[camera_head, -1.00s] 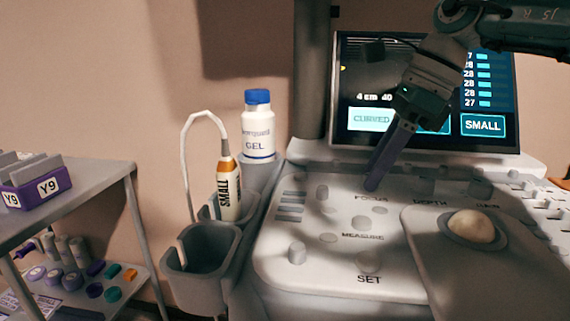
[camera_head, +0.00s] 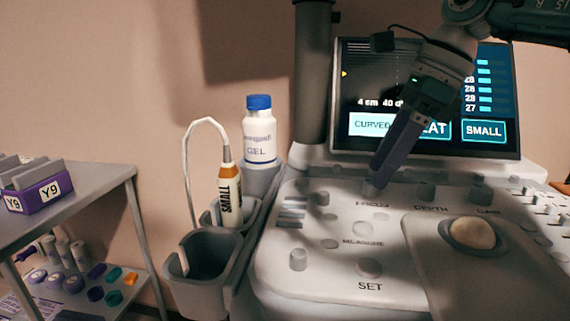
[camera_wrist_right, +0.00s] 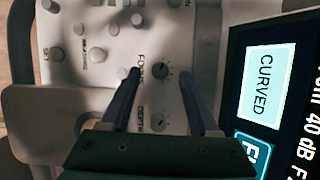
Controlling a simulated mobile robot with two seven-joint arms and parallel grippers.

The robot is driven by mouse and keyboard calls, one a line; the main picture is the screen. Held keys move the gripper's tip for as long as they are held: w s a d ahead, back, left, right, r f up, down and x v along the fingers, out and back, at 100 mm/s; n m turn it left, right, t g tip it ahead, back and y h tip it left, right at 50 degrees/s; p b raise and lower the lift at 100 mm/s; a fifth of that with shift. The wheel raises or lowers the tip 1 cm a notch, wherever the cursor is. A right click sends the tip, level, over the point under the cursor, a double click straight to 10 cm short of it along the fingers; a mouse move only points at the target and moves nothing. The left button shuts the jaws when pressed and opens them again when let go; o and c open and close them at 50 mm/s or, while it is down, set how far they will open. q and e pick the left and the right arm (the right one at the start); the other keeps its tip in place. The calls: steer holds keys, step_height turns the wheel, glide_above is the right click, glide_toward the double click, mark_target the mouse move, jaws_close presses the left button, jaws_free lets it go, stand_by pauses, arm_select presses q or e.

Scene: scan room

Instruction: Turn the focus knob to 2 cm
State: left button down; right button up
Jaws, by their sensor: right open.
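My right gripper (camera_head: 378,184) reaches down over the console from the upper right, its jaws open. In the right wrist view its two fingertips (camera_wrist_right: 159,72) stand on either side of the focus knob (camera_wrist_right: 160,71), a small round grey knob beside the FOCUS label. In the head view the fingers mostly hide this knob. The screen (camera_head: 400,82) reads "4 cm 40 d…" and has a yellow marker at its left side. My left gripper is not in view.
The depth knob (camera_head: 427,190) stands just right of the focus knob; it also shows in the wrist view (camera_wrist_right: 157,122). Other knobs, a trackball (camera_head: 473,232), a gel bottle (camera_head: 259,135) and a SMALL probe (camera_head: 229,195) in a holder are around. A trolley (camera_head: 95,205) stands left.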

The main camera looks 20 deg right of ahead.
steer(key=v, duration=0.7)
steer(key=shift+d+r+p, duration=0.2)
steer(key=shift+r+p, duration=0.15)
steer(key=shift+p, duration=0.1)
steer(key=shift+s, duration=0.15)
